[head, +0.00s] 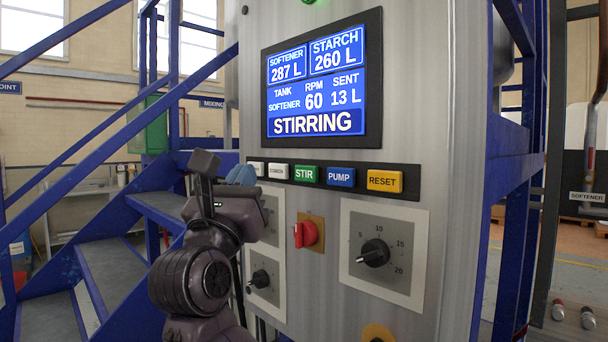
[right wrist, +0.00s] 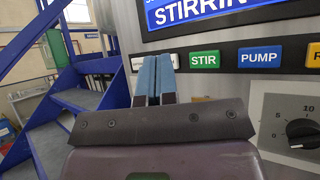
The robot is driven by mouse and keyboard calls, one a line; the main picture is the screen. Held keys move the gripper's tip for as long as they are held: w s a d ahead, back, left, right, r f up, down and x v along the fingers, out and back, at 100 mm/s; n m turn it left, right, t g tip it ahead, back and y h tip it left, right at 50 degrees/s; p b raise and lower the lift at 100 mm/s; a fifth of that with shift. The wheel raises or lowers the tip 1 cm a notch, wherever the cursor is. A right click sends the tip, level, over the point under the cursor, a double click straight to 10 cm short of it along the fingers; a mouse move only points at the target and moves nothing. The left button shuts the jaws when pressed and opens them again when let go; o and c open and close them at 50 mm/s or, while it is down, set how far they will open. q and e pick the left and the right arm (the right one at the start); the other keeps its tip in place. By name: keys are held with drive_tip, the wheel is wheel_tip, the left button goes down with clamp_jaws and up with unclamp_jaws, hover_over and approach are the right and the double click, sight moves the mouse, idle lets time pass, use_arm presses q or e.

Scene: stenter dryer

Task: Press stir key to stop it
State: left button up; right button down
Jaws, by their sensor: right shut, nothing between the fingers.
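The green STIR key (head: 306,174) sits in the dark key strip below the screen, between a white key and the blue PUMP key (head: 341,177). It also shows in the right wrist view (right wrist: 205,59), right of my fingertips. The screen (head: 318,85) reads STIRRING, RPM 60, tank SOFTENER, sent 13 L. My right gripper (head: 241,175) is shut and empty, its blue fingertips in front of the panel, left of the STIR key. In the right wrist view the fingertips (right wrist: 153,78) partly cover the white STARCH key. Their gap to the panel is hard to tell.
The yellow RESET key (head: 384,181) ends the strip at the right. Below are a red rotary switch (head: 305,234) and a black dial (head: 374,253) that stick out. Blue stairs and rails (head: 130,225) stand at the left, a blue frame (head: 505,200) at the right.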

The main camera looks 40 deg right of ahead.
sight(306, 174)
drive_tip(key=shift+w+d+p, duration=0.2)
drive_tip(key=shift+d+p, duration=0.35)
drive_tip(key=shift+d, duration=1.65)
drive_tip(key=shift+w+d+p, duration=0.15)
drive_tip(key=shift+d+p, duration=0.35)
drive_tip(key=shift+d, duration=1.65)
drive_tip(key=shift+d+p, duration=0.3)
drive_tip(key=shift+d, duration=0.15)
